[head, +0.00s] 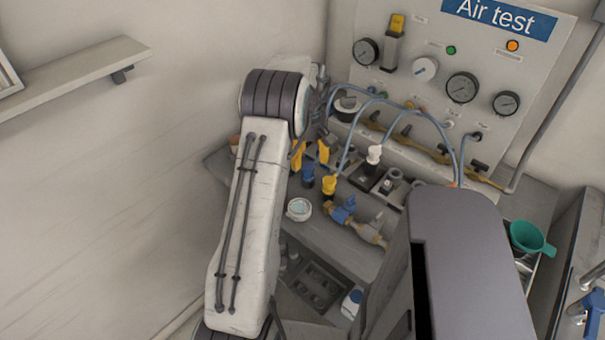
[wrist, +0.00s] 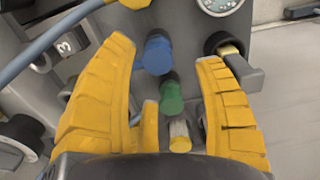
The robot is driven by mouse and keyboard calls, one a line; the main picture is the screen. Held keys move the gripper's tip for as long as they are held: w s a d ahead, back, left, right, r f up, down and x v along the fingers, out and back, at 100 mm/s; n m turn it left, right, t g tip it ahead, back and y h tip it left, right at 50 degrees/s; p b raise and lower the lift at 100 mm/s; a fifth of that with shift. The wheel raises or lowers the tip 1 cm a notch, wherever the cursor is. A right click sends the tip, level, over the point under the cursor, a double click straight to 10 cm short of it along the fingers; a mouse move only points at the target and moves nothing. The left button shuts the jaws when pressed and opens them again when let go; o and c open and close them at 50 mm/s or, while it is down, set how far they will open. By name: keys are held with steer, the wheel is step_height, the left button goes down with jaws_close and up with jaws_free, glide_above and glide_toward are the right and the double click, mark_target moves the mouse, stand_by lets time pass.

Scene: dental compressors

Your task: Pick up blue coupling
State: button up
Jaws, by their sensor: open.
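In the wrist view, a blue coupling (wrist: 157,53) with a rounded end shows between and beyond the yellow fingers of my gripper (wrist: 165,62). The gripper is open, and a gap shows between the coupling and each finger. In the head view, my gripper (head: 310,153) is low over the left part of the bench, partly hidden by my arm. A blue piece (head: 308,175) shows just below the fingers there; I cannot tell whether it is the same coupling.
A green piece (wrist: 171,98) and a yellow-and-white piece (wrist: 180,135) line up below the blue coupling, between the fingers. Blue hoses (head: 400,103) arch over the bench. A yellow fitting (head: 329,187) stands nearby.

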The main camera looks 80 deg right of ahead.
mark_target(308, 167)
steer(key=shift+s+d+f, duration=0.1)
steer(key=shift+f, duration=2.8)
jaws_close()
